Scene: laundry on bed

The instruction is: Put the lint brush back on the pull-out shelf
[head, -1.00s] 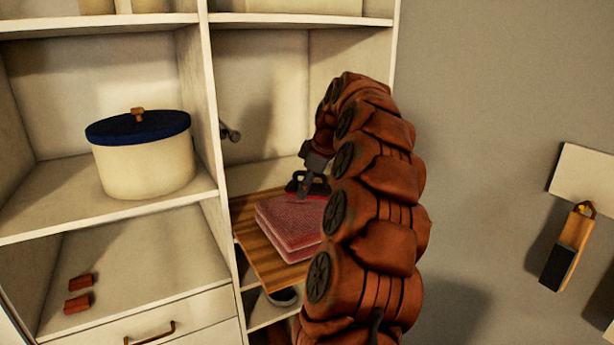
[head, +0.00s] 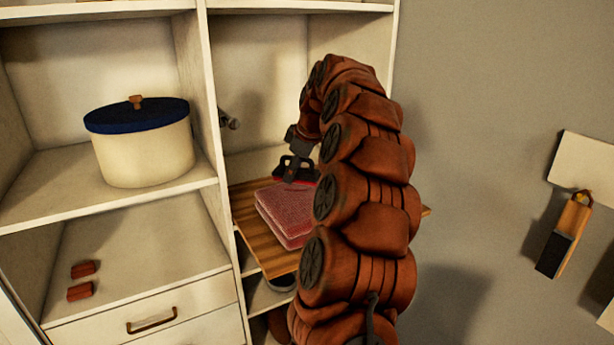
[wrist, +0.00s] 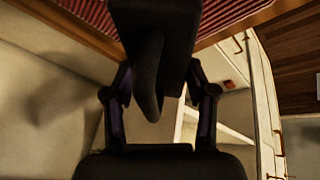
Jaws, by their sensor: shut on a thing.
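The pull-out shelf (head: 262,244) is a striped wooden board standing out of the right-hand cabinet column. A folded pink-red cloth (head: 290,215) lies on it. My gripper (head: 296,172) is above the cloth, near its back edge. It is shut on a dark thing that looks like the lint brush (wrist: 152,80), with a black block and a curved handle between the fingers in the wrist view. I cannot tell whether the brush touches the cloth. The board's edge (wrist: 235,22) also shows in the wrist view. My arm hides the shelf's right part.
A cream pot (head: 145,150) with a blue lid stands on the left shelf. Two small red blocks (head: 80,281) lie below it, above a drawer (head: 150,318). A wooden-handled black thing (head: 565,237) hangs on the right wall. Bare board shows left of the cloth.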

